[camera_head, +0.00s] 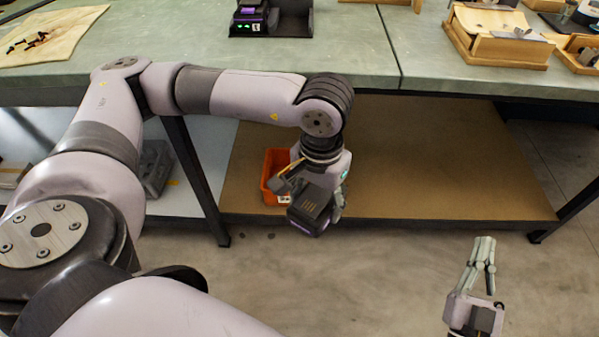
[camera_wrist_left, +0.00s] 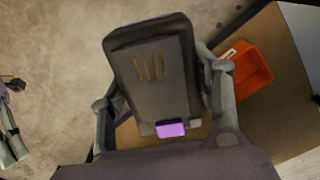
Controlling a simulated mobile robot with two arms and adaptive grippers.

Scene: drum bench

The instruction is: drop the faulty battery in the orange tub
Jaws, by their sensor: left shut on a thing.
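The battery (camera_head: 311,208), a dark block with gold contacts and a purple patch, is held in my left gripper (camera_head: 315,200). In the left wrist view the battery (camera_wrist_left: 152,75) sits between the two fingers of the left gripper (camera_wrist_left: 158,95). The orange tub (camera_head: 270,175) stands on the low brown shelf under the bench, behind and to the left of the battery, partly hidden by the gripper. The tub also shows in the left wrist view (camera_wrist_left: 251,70), to the right of the battery. My right gripper (camera_head: 486,252) is over the floor at the lower right, its fingers close together; it holds nothing visible.
The bench top (camera_head: 350,45) overhangs the brown shelf (camera_head: 430,165), which is bare right of the tub. A black charger (camera_head: 275,20) with a purple-marked battery and wooden trays (camera_head: 497,38) stand on the bench. A bench leg (camera_head: 195,175) is left of the tub.

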